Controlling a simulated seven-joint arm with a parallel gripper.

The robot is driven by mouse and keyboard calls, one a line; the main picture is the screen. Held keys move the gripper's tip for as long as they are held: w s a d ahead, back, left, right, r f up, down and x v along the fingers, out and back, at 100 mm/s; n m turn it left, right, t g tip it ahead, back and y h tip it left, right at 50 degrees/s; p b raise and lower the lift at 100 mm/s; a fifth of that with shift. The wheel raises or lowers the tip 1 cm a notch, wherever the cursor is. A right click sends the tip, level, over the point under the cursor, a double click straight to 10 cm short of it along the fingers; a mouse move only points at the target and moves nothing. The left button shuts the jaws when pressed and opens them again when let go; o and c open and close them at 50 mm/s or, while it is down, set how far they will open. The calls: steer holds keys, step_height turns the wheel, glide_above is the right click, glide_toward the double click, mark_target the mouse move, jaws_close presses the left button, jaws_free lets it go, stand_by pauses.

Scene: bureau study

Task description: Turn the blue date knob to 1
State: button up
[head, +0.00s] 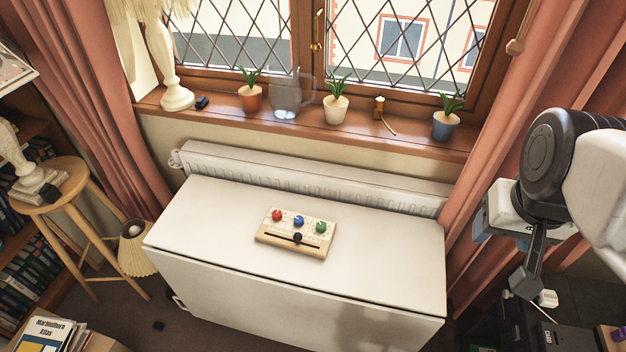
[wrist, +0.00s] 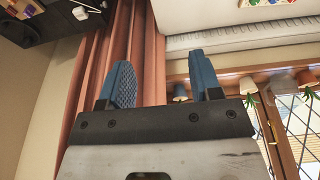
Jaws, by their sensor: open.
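A wooden board (head: 283,242) lies on the white table. It carries a red knob (head: 277,215) at left, the blue knob (head: 298,221) in the middle and a green knob (head: 321,227) at right. The knob markings are too small to read, so I cannot tell the blue knob's setting. My gripper (wrist: 163,82) is open and empty, with two blue fingers apart in the wrist view. In the head view it is at the far right, well away from the board. The board's edge (wrist: 262,3) shows at the wrist view's top.
The white table (head: 210,240) is otherwise clear. A radiator (head: 310,180) runs behind it. Potted plants (head: 336,108), a glass vessel (head: 286,98) and a lamp (head: 170,70) stand on the windowsill. A curtain (head: 490,170) hangs near my arm. A stool (head: 62,190) stands at left.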

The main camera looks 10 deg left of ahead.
steer(key=w+a+f+n, duration=0.45)
steer(key=w+a, duration=0.25)
steer(key=w, duration=0.3)
steer(key=n+g, duration=0.3)
steer(key=n, duration=1)
glide_above(299, 219)
steer(key=f, duration=2.5)
steer(key=shift+d, duration=0.25)
steer(key=shift+a+f, duration=0.3)
steer(key=shift+a, duration=0.05)
steer(key=shift+f, duration=0.15)
steer(key=shift+f, duration=3.7)
